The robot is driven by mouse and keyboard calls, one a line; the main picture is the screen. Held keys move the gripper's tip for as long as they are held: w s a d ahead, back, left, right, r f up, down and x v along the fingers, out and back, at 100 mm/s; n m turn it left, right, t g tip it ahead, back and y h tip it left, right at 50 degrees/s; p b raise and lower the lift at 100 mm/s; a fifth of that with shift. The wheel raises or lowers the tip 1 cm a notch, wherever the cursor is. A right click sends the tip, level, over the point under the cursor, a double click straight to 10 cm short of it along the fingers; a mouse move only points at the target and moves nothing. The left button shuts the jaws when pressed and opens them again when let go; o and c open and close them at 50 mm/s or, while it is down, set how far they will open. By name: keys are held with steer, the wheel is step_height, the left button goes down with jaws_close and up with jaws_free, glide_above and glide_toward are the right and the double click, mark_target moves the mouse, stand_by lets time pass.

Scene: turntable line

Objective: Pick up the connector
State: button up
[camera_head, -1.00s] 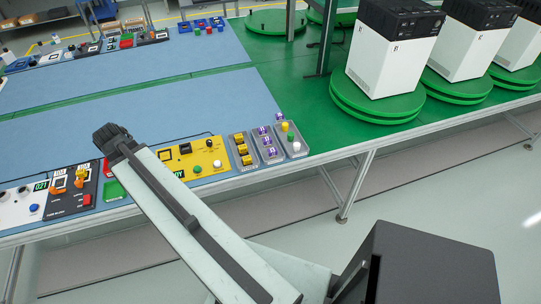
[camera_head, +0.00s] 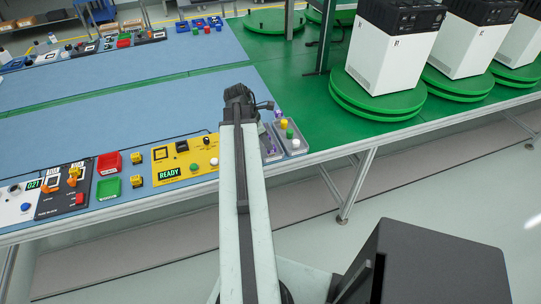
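My gripper (camera_head: 240,96) is over the blue mat of the near bench, seen from behind. Its fingers are hidden, so I cannot tell whether it is open or holds anything. Small purple parts (camera_head: 267,149) sit in a grey tray just right of my arm, partly covered by it. Two small yellow parts (camera_head: 137,158) (camera_head: 137,180) stand between the coloured trays and the yellow panel. I cannot tell which of these parts is the connector. The tray of yellow parts seen earlier is hidden behind my arm.
A grey tray (camera_head: 303,148) holds yellow, green and white round parts. A yellow panel (camera_head: 209,158) reads READY. Left are a red tray (camera_head: 108,162), a green tray (camera_head: 108,188) and a black panel (camera_head: 53,207). White machines (camera_head: 378,62) stand on green turntables at right.

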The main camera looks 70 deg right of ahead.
steer(key=b+x, duration=0.5)
steer(key=shift+f, duration=0.2)
steer(key=shift+r, duration=0.2)
jaws_close()
step_height(320, 180, up, 10)
steer(key=p, duration=1)
steer(key=shift+r+p, duration=0.15)
steer(key=shift+p, duration=0.2)
